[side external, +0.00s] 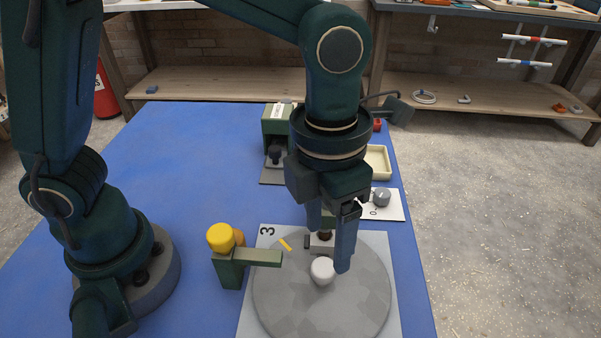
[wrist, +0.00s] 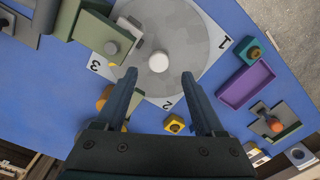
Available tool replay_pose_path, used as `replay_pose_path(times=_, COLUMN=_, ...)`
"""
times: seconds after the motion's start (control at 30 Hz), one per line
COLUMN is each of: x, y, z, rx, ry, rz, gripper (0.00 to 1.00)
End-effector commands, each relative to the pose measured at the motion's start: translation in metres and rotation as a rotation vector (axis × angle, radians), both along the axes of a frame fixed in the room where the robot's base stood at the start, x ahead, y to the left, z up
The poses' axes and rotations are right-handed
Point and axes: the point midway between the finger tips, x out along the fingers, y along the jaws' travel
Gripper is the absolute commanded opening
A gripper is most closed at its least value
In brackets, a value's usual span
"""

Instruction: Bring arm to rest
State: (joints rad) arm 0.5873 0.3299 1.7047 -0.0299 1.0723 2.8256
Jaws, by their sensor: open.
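My gripper (side external: 330,252) points down over the grey round disc (side external: 290,310), with its fingers close to the disc's white knob (side external: 322,270) in the side view. In the wrist view my gripper (wrist: 159,77) is open, with nothing between its fingers. There the white knob (wrist: 159,63) shows just beyond the fingertips, on the grey disc (wrist: 185,35). I cannot tell the exact gap between fingers and knob. My arm is bent and reaches across the blue table.
A green block with a yellow knob (side external: 221,237) stands left of the disc. Behind are a green stand (side external: 278,125), a cream tray (side external: 379,160) and a grey dial (side external: 381,197). The wrist view shows a purple tray (wrist: 246,86). The blue table's (side external: 170,150) back left is clear.

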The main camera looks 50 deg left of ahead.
Motion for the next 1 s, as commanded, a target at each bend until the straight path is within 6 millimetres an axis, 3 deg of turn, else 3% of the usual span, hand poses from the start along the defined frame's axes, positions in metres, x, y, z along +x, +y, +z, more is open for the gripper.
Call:
replay_pose_path(times=0.27, x=0.004, y=0.027, z=0.028, rx=-0.117, ry=-0.023, rz=0.725, gripper=0.70)
replay_pose_path(times=0.53, x=-0.007, y=0.079, z=0.053, rx=-0.256, ry=-0.046, rz=1.568, gripper=0.70)
replay_pose_path(times=1.0, x=-0.046, y=0.145, z=0.058, rx=-0.684, ry=0.071, rz=2.928, gripper=0.70)
